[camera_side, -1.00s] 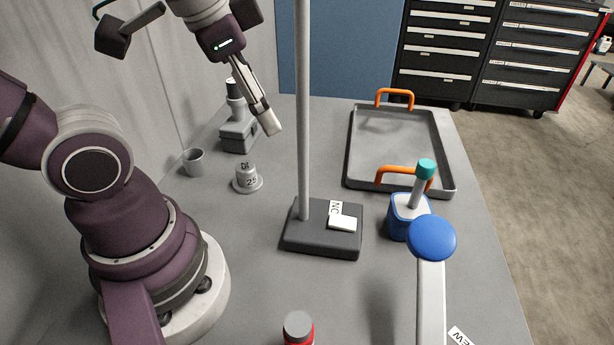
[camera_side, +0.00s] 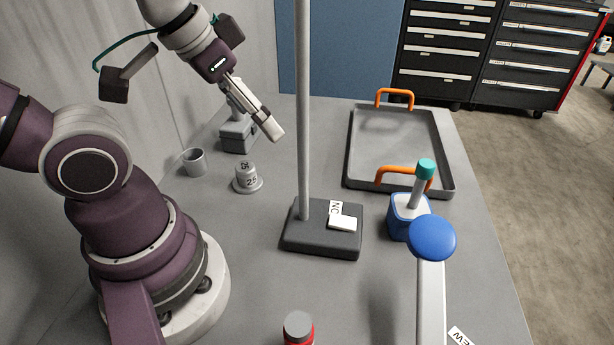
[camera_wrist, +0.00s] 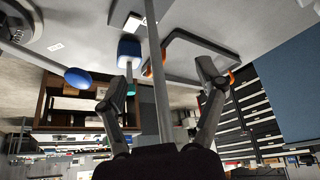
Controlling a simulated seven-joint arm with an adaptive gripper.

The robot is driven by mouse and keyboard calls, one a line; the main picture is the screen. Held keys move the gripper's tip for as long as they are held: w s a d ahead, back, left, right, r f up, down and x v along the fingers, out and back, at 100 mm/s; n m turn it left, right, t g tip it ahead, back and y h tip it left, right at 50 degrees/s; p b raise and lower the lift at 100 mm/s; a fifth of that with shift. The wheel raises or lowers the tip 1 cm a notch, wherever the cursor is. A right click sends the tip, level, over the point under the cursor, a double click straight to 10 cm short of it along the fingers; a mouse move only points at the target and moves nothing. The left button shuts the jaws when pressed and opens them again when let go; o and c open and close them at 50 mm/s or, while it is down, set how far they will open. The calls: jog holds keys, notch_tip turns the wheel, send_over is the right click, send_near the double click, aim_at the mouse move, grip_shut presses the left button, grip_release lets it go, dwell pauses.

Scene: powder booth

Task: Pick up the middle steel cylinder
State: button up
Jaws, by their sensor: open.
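A small grey metal stack-like piece (camera_side: 247,179) stands upright on the table, with a wide round base, a narrower cylinder marked 25 and a smaller top. No row of three separate cylinders shows, so I cannot tell which part is the middle steel cylinder. My gripper (camera_side: 273,131) is in the air, above and to the right of this piece in the side view, pointing down to the right. It is apart from everything and empty. In the wrist view my gripper (camera_wrist: 168,76) has its two fingers spread, and the grey piece is not seen there.
A grey cup (camera_side: 194,162) stands left of the piece, and a grey tool-like object (camera_side: 238,135) behind it. A tall pole (camera_side: 303,110) on a dark base (camera_side: 300,241) rises close by. A tray (camera_side: 448,160) with orange handles and a blue container (camera_side: 402,220) lie right.

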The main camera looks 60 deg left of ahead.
jog(key=shift+f, duration=0.1)
jog(key=m+g+y, duration=0.4)
jog(key=m+y, duration=0.7)
jog(key=m, duration=0.6)
send_near(248, 172)
jog(key=shift+s+a+f, duration=0.3)
jog(key=shift+s+f, duration=0.3)
jog(key=shift+f, duration=0.05)
jog(key=m, duration=0.2)
jog(key=m+y, duration=0.1)
jog(key=shift+w+a+f+t, duration=0.1)
jog(key=shift+a+f+t, duration=0.2)
jog(key=shift+t, duration=0.1)
jog(key=x, duration=1)
jog(key=shift+w, duration=0.4)
grip_shut()
